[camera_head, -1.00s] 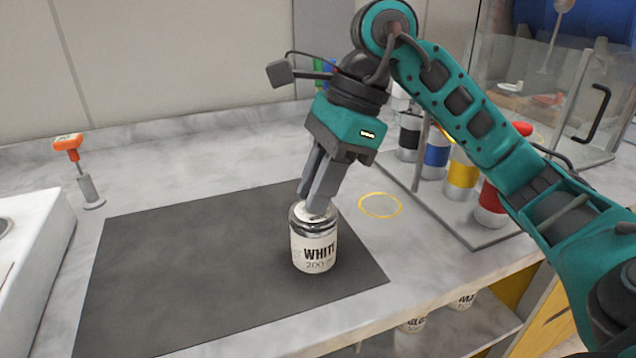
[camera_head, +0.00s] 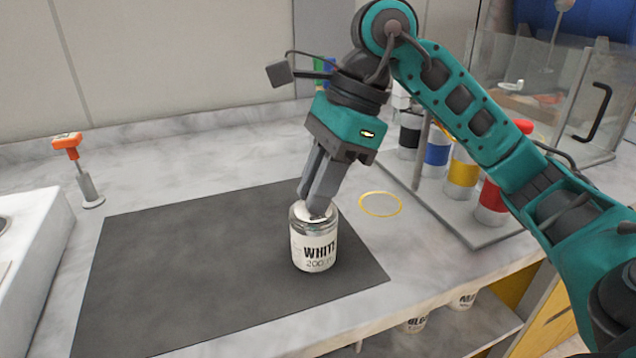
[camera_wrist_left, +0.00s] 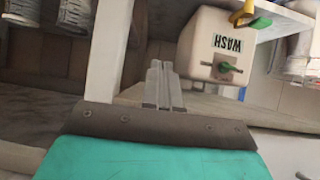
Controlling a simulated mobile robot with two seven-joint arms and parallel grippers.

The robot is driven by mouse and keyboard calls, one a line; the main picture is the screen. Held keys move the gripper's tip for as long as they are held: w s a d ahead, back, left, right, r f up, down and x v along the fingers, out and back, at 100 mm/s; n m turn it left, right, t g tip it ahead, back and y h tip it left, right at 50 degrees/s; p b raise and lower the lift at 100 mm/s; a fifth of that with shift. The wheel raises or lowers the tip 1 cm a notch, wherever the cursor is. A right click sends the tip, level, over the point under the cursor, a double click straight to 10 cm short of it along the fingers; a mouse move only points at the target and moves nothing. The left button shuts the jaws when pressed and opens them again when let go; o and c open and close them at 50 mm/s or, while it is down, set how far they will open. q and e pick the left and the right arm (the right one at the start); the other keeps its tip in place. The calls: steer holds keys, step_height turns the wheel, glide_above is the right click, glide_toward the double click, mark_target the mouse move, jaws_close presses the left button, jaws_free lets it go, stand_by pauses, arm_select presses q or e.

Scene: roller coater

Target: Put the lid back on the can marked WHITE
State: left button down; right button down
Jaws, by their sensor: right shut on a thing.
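The can marked WHITE (camera_head: 314,253) stands upright on the dark mat, with its label facing me. Its pale lid (camera_head: 301,211) is at the can's mouth, under my right gripper's fingertips. My right gripper (camera_head: 316,207) points down from above and is shut on the lid. The fingers hide part of the lid, and I cannot tell whether it is fully seated. My left gripper (camera_wrist_left: 163,85) shows only in the left wrist view, with its fingers together and nothing seen between them, away from the can.
The dark mat (camera_head: 170,270) is mostly bare. A yellow ring (camera_head: 380,205) marks the counter right of the can. A rack (camera_head: 440,215) with several coloured cans stands behind my right arm. An orange-handled tool (camera_head: 78,165) stands at left. A WASH container (camera_wrist_left: 215,45) is near my left gripper.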

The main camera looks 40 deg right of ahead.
steer(key=c, duration=1)
jaws_free()
steer(key=shift+o, duration=0.3)
steer(key=shift+o, duration=0.4)
steer(key=o, duration=0.4)
steer(key=shift+r, duration=0.1)
steer(key=shift+r, duration=0.15)
steer(key=shift+r+p, duration=2.95)
steer(key=shift+r, duration=0.35)
steer(key=shift+c, duration=0.3)
